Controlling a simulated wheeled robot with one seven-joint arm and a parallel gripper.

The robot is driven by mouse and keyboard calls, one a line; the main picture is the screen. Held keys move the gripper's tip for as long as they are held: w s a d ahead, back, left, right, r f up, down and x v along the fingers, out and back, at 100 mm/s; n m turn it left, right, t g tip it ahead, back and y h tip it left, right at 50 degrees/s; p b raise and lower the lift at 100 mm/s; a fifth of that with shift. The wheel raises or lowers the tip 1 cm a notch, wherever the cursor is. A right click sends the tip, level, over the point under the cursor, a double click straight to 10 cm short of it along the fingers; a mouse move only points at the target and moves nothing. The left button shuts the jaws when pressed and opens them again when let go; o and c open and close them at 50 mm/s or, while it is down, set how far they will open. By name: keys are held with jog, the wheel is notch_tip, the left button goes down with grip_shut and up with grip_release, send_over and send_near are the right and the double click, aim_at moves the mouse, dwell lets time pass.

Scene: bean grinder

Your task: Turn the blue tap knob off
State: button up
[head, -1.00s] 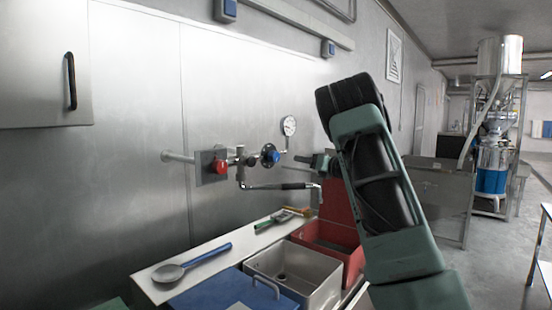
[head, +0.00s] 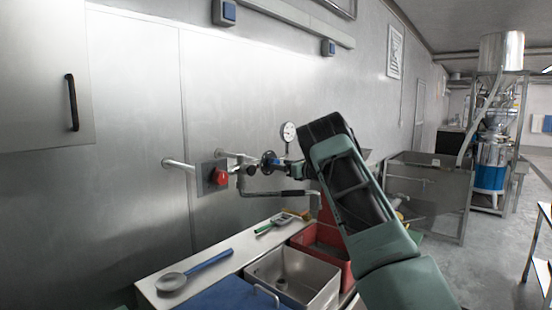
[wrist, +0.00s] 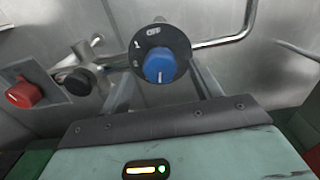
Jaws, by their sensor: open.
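The blue tap knob (wrist: 160,66) sits on a round black dial (wrist: 178,38) marked "OFF" at its top, in the upper middle of the wrist view. A white mark on the knob points downward, away from "OFF". In the head view the knob (head: 268,162) is on the wall pipework, partly hidden. My gripper (wrist: 163,76) is open, one finger to the lower left of the knob and one to the lower right. In the head view my gripper (head: 288,168) is right beside the dial. I cannot tell whether the fingers touch the knob.
A red knob (head: 220,176) and a black knob (wrist: 74,81) are left of the blue one. A gauge (head: 288,132) is above, and a spout pipe (head: 280,193) runs below. A metal sink (head: 292,276) and red basin (head: 318,250) stand underneath.

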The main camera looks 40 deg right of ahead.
jog(key=shift+w+a+p, duration=0.15)
jog(key=shift+w+p, duration=0.5)
jog(key=shift+w, duration=1.3)
jog(key=c, duration=1)
